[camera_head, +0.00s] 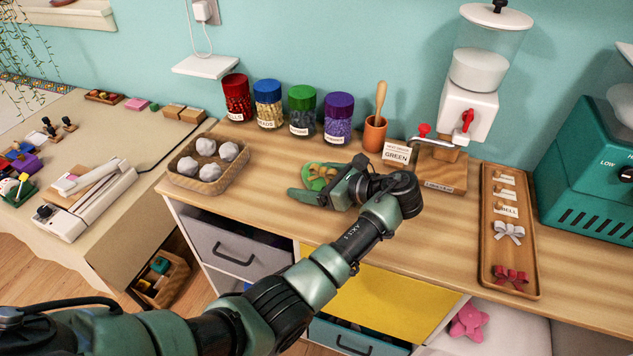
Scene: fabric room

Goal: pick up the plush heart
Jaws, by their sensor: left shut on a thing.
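My left arm reaches in from the lower left over the wooden counter. My left gripper (316,184) is shut on a small green and tan patterned thing (319,172) near the middle of the counter. The gripper covers part of this thing, so I cannot tell whether it is the plush heart. I cannot tell whether it touches the counter or is lifted. A pink plush thing (468,322) shows in the open space under the counter at the lower right; its full shape is not clear. My right gripper is not in view.
A basket of white balls (208,163) stands left of the gripper. Several lidded jars (302,110), a terracotta cup (374,134) and a dispenser (469,105) stand behind. A wooden tray with bows (489,258) lies to the right, beside a teal machine (588,185).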

